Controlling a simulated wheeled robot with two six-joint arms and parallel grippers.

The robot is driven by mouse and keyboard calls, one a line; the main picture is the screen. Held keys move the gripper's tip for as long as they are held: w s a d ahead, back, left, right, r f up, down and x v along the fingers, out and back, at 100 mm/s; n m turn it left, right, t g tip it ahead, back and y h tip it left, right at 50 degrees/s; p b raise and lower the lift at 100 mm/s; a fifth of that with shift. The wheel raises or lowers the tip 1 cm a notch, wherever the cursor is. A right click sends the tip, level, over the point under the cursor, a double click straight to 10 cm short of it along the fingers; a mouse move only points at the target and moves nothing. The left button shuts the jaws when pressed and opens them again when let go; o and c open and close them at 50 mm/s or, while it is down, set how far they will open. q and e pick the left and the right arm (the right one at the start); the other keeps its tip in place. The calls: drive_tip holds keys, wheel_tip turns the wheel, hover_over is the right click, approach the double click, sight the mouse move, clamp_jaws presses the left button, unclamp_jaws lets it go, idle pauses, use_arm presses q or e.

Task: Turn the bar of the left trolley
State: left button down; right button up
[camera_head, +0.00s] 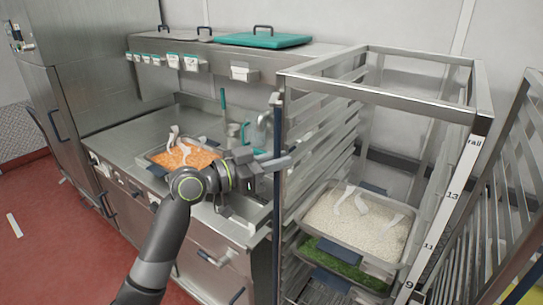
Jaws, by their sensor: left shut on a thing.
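The left trolley (385,98) is a tall open steel rack standing right of the counter. Its bar (276,215) is a dark, upright strip along the near left post. My left gripper (274,164) reaches in from the left at the upper part of this bar and is shut on it. The fingers hide a short piece of the bar, and its lower end runs toward the bottom of the picture. My right gripper does not show.
The trolley holds a tray of white grains (355,222) above a tray of green food (345,262). A second rack (508,190) stands close on the right. A tray of orange pieces (183,154) sits on the steel counter (122,146).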

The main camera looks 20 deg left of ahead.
use_arm(q)
drive_tip(key=shift+w+d+n+t+y+p, duration=0.25)
drive_tip(key=shift+d+n+t+y+p, duration=0.15)
drive_tip(key=shift+n+t+y+p, duration=0.65)
drive_tip(key=shift+w+d+n+t+y+p, duration=0.3)
drive_tip(key=shift+n+t+y+p, duration=0.45)
drive_tip(key=shift+y, duration=0.75)
drive_tip(key=shift+w+d+n+t+y+p, duration=0.2)
drive_tip(key=shift+d+n+t+y+p, duration=0.4)
drive_tip(key=shift+n+y, duration=0.6)
drive_tip(key=shift+a+y, duration=0.15)
drive_tip(key=shift+y, duration=0.2)
drive_tip(key=c, duration=1.5)
unclamp_jaws()
drive_tip(key=shift+w, duration=0.1)
